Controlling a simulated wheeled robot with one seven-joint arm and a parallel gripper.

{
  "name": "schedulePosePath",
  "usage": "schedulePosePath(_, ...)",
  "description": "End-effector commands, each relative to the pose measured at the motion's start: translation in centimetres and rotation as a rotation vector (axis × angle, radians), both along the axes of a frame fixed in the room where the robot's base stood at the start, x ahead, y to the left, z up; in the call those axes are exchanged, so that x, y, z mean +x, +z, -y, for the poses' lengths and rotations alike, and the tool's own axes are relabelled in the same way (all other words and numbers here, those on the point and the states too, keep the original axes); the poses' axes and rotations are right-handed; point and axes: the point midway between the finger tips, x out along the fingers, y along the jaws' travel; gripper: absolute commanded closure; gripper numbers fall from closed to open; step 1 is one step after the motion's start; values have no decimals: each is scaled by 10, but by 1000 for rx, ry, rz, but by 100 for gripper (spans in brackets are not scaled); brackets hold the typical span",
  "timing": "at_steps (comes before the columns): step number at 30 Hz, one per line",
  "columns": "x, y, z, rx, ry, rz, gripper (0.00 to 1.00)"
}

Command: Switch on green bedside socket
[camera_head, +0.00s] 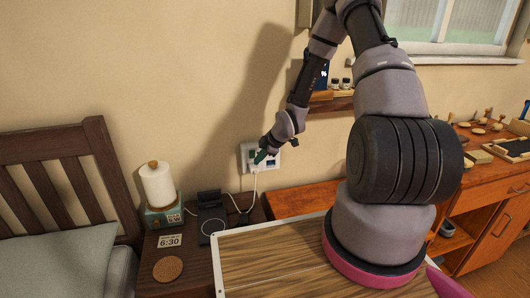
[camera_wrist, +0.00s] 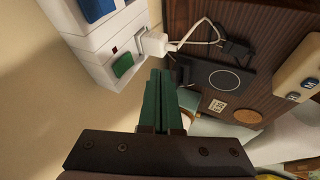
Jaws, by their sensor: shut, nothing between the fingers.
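A white socket panel (camera_head: 247,147) is on the wall above the nightstand; it also shows in the wrist view (camera_wrist: 92,48). A green rocker switch (camera_wrist: 123,65) is on its face, beside a small dark red mark (camera_wrist: 115,50). A white plug (camera_wrist: 154,44) is in the panel next to the green switch. A blue switch (camera_wrist: 97,8) sits farther along it. My gripper (camera_head: 260,156) is shut and empty, its green fingers (camera_wrist: 160,76) in front of the panel. In the wrist view the fingertips are just right of the green switch, and I cannot tell whether they touch anything.
The bed (camera_head: 55,180) is left; a desk (camera_head: 490,185) is right.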

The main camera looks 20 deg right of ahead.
Motion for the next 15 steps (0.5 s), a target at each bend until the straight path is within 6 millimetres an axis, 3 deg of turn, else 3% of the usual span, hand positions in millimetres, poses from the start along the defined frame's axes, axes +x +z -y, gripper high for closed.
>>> schedulePosePath(1, 4, -9, -4, 1, 2, -3, 100)
schedulePosePath(7, 33, -9, -2, 0, -3, 1, 100)
schedulePosePath(15, 43, -10, -2, 0, -1, 0, 100)
